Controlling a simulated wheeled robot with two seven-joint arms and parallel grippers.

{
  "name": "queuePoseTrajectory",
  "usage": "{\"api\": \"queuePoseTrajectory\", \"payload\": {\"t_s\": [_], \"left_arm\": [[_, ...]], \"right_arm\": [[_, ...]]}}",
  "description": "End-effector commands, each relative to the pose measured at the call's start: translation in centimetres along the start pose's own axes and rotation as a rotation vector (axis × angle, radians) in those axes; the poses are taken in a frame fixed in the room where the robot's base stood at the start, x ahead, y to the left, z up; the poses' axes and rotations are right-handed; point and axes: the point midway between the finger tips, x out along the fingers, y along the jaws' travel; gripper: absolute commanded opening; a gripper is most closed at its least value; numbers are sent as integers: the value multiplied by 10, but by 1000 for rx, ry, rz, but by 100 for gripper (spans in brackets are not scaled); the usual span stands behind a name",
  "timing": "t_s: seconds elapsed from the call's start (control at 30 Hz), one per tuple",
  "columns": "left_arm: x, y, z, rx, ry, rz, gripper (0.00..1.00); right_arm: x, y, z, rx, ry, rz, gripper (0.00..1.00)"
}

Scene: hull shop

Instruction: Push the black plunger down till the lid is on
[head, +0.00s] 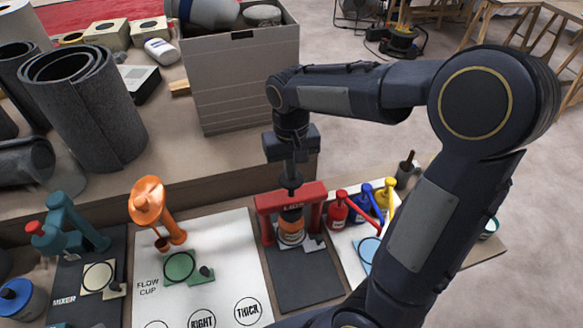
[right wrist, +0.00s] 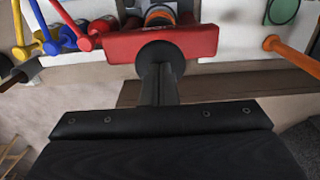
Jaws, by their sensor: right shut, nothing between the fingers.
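The red lid press (head: 268,203), marked LIDS, stands on a dark mat. Its black plunger (head: 291,182) sticks up from the middle of the crossbeam, and its round black top shows in the right wrist view (right wrist: 172,52). My right gripper (head: 290,172) is shut and empty, pointing down at the plunger top. The fingertips look to be at or on it; I cannot tell whether they press. Below the crossbeam is an orange piece (head: 291,216) over a small pale tin (head: 291,236). The lid's seating cannot be made out. My left gripper is out of view.
Red, blue and yellow bottles (head: 338,211) stand close right of the press. An orange flow-cup stand (head: 150,203) and a teal mixer (head: 62,220) are to the left. A tall grey bin (head: 243,85) stands behind. The dark mat before the press is clear.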

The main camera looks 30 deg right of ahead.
Motion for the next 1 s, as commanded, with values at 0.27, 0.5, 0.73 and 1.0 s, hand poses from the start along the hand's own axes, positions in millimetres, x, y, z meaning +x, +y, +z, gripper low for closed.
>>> {"api": "queuePoseTrajectory", "payload": {"t_s": [0.27, 0.5, 0.73, 1.0], "left_arm": [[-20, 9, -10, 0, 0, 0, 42], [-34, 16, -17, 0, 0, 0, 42], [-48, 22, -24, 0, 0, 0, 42], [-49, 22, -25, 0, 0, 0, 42]], "right_arm": [[-27, 0, 0, 0, 1, 0, 0], [-46, 0, 0, 0, 2, -1, 0], [-64, 0, 0, 0, 3, -1, 0], [-66, 0, 0, 0, 2, -1, 0]]}}
